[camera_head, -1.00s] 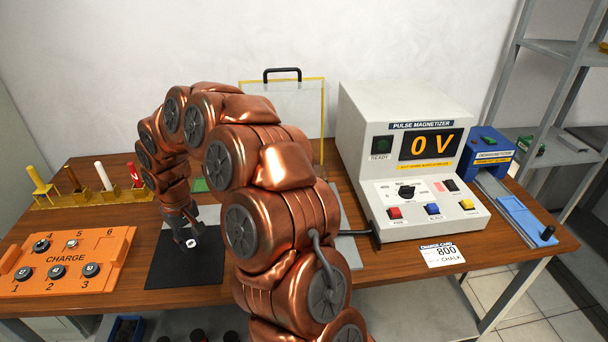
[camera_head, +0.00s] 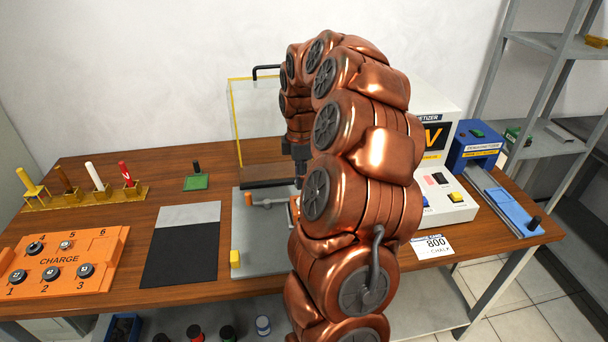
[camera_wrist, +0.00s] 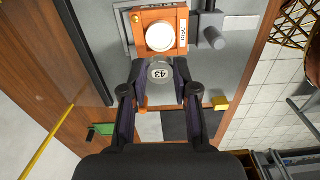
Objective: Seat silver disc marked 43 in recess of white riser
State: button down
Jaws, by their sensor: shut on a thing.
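The silver disc marked 43 (camera_wrist: 161,73) is between my gripper's fingertips (camera_wrist: 159,82) in the wrist view, its number facing the camera. My gripper is shut on it. In the head view my gripper (camera_head: 299,172) is over the grey plate, and my arm hides the disc and most of the orange block.
A grey plate (camera_head: 257,259) carries a yellow block (camera_head: 235,258) and a grey clamp rod (camera_head: 264,202). A clear yellow-edged guard (camera_head: 254,120) stands behind. The orange charge tray (camera_head: 65,275) holds several discs at left. The magnetizer (camera_head: 450,205) is at right, partly hidden by my arm.

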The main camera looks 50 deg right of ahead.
jog(key=shift+s+d+r, duration=0.15)
jog(key=shift+s+d, duration=0.15)
dwell(0.4)
jog(key=shift+f+b, duration=1.25)
jog(key=shift+f, duration=1.55)
jog(key=shift+f, duration=0.15)
jog(key=c, duration=0.8)
grip_release()
jog(key=shift+c, duration=0.3)
